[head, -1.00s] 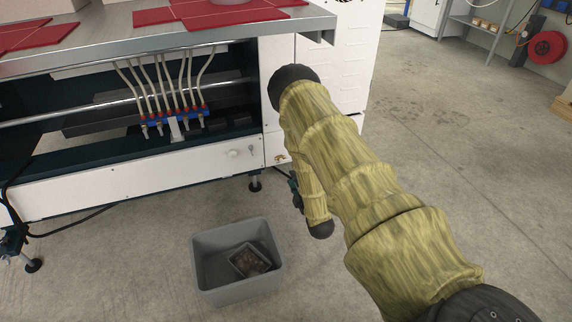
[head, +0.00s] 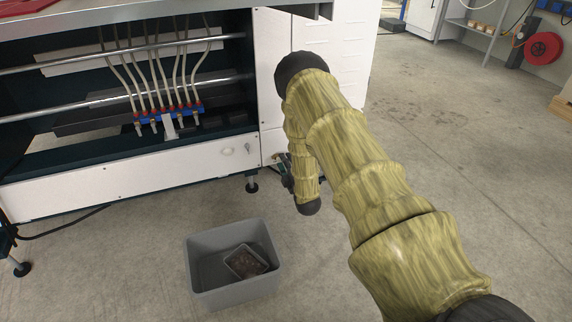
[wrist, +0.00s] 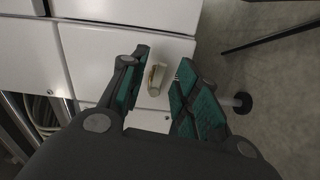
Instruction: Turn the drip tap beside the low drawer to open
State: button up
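The drip tap (wrist: 157,76) is a small pale, brass-coloured fitting on the white panel. In the wrist view it lies between my two fingertips, with a visible gap on each side. In the head view the tap (head: 275,159) shows partly beside my gripper, right of the low drawer (head: 110,183), which looks shut. My gripper (wrist: 163,62) is open, its green-padded fingers on both sides of the tap. In the head view my gripper (head: 286,172) is mostly hidden behind my arm. I cannot tell whether the fingers touch the tap.
A grey bin (head: 232,291) with a small tray inside stands on the floor below. A levelling foot (head: 251,184) stands under the drawer's right end. Hoses on a blue manifold (head: 170,116) sit above the drawer.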

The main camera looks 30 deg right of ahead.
jog(key=shift+c, duration=0.4)
grip_shut()
jog(key=shift+r, duration=0.1)
jog(key=n+p, duration=0.1)
jog(key=p, duration=0.2)
jog(key=shift+r+n, duration=0.15)
jog(key=shift+n, duration=0.25)
jog(key=shift+o, duration=0.4)
grip_release()
